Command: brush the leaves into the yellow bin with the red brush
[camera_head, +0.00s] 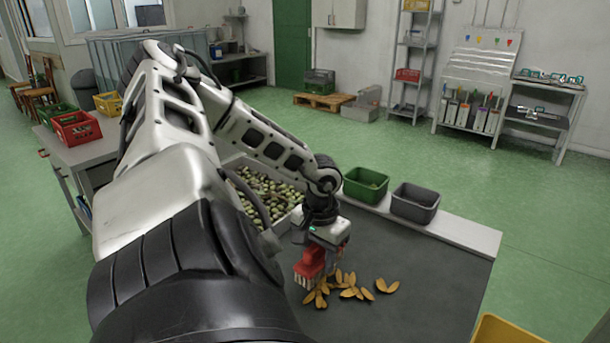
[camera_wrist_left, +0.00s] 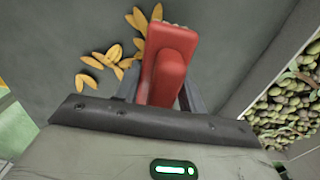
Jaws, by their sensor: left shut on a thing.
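My left gripper (camera_head: 325,247) is shut on the red brush (camera_head: 309,264), low over the dark table top (camera_head: 390,262). The brush's pale bristles point down beside the leaves (camera_head: 350,287); I cannot tell whether they touch the table. The leaves are yellow-brown and lie in a loose patch, mostly to the right of the brush. In the left wrist view the red brush (camera_wrist_left: 172,62) sits between the fingers, with leaves (camera_wrist_left: 112,58) to its left. The yellow bin (camera_head: 505,330) shows only in part at the lower right edge of the head view. My right gripper is not in view.
A tray of olives (camera_head: 268,193) stands behind my left arm. A green bin (camera_head: 366,185) and a grey bin (camera_head: 415,202) stand on the pale ledge (camera_head: 470,235) at the back. The dark surface between the leaves and the yellow bin is clear.

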